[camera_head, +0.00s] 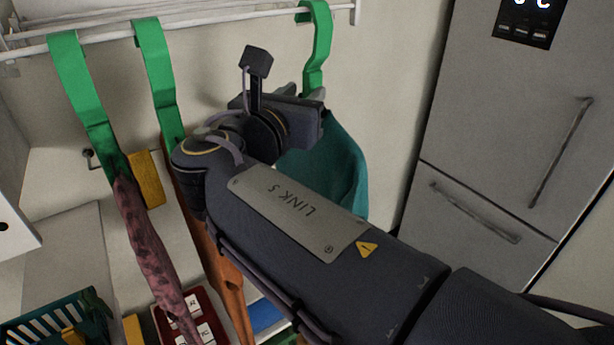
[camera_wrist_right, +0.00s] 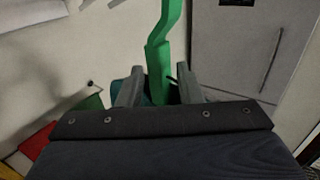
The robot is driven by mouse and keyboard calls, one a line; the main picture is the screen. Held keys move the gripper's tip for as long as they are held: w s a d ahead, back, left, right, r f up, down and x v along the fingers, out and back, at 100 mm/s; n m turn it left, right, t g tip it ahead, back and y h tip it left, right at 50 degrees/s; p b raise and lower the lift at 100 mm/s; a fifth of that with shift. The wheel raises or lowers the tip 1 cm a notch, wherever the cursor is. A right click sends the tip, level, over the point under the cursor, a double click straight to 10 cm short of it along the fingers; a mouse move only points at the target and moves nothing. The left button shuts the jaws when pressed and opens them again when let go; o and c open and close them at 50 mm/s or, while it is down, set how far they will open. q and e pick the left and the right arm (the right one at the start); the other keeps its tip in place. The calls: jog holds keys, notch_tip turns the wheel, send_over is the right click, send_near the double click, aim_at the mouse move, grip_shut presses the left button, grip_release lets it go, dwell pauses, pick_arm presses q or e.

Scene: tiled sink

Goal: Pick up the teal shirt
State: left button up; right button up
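The teal shirt (camera_head: 340,165) hangs from a green hanger (camera_head: 317,45) on the rack, in the right half of the head view. My right arm covers much of it. In the right wrist view the green hanger (camera_wrist_right: 158,60) runs down between the two fingers of my right gripper (camera_wrist_right: 158,88), which stand apart on either side. A little teal cloth (camera_wrist_right: 124,92) shows behind the fingers. Whether the fingers touch the hanger or the cloth cannot be seen. In the head view the fingertips are mostly hidden behind my wrist. My left gripper is not in view.
A white rack (camera_head: 190,18) runs along the top. Two more green hangers hold a pink patterned garment (camera_head: 150,245) and an orange garment (camera_head: 228,285) on the left. A grey fridge (camera_head: 500,130) stands at right. A teal basket (camera_head: 50,318) sits at lower left.

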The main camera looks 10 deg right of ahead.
aim_at(311, 80)
jog(key=x, duration=0.2)
jog(key=p+x, duration=0.1)
jog(key=x, duration=0.4)
jog(key=shift+r+p, duration=0.3)
jog(key=shift+r, duration=0.1)
jog(key=shift+c, duration=0.2)
grip_shut()
